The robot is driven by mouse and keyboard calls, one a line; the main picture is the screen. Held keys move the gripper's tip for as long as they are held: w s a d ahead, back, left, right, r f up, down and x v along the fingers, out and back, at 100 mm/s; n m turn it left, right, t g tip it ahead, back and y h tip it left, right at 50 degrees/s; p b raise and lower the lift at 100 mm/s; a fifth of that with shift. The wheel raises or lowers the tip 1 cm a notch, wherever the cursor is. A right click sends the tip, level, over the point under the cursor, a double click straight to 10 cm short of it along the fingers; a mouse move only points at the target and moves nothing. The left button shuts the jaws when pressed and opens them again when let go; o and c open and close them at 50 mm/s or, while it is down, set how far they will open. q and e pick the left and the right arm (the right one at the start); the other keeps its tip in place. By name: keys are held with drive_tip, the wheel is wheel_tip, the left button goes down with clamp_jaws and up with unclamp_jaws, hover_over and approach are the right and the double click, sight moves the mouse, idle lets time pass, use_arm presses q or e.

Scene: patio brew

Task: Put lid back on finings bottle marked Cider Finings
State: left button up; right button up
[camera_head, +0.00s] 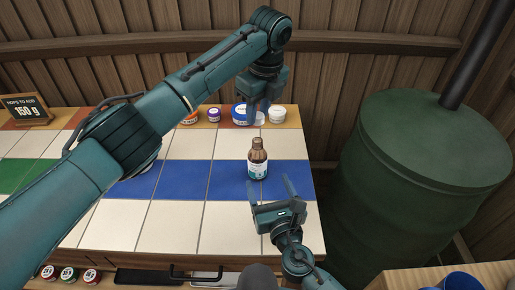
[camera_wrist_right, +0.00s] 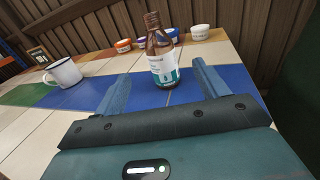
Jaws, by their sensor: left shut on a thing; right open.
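A brown bottle (camera_head: 258,160) with a white and teal label stands upright on the blue tile band; its neck looks bare. It also shows in the right wrist view (camera_wrist_right: 161,52), but the label text is too small to read. My left gripper (camera_head: 258,116) points down behind and above the bottle, apart from it. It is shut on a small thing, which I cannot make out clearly. No lid shows loose on the tiles. My right gripper (camera_head: 270,191) is open and empty in front of the bottle, its fingers (camera_wrist_right: 161,82) pointing towards it.
Along the back edge stand an orange jar (camera_head: 189,118), a purple jar (camera_head: 214,115), a blue jar (camera_head: 239,113) and a white jar (camera_head: 277,115). A white mug (camera_wrist_right: 63,73) stands left. A green barrel (camera_head: 425,190) is right of the counter. Tiles around the bottle are clear.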

sight(256, 151)
use_arm(q)
drive_tip(key=shift+w, duration=0.45)
use_arm(e)
drive_tip(key=shift+w+a, duration=0.15)
drive_tip(key=shift+w, duration=0.35)
use_arm(q)
drive_tip(key=shift+s+r, duration=0.1)
drive_tip(key=shift+s, duration=0.1)
use_arm(e)
drive_tip(key=shift+s, duration=0.2)
drive_tip(key=shift+w, duration=0.1)
drive_tip(key=x, duration=1.2)
drive_tip(key=shift+c, duration=0.3)
drive_tip(key=c, duration=1.4)
use_arm(q)
drive_tip(key=shift+f, duration=2.55)
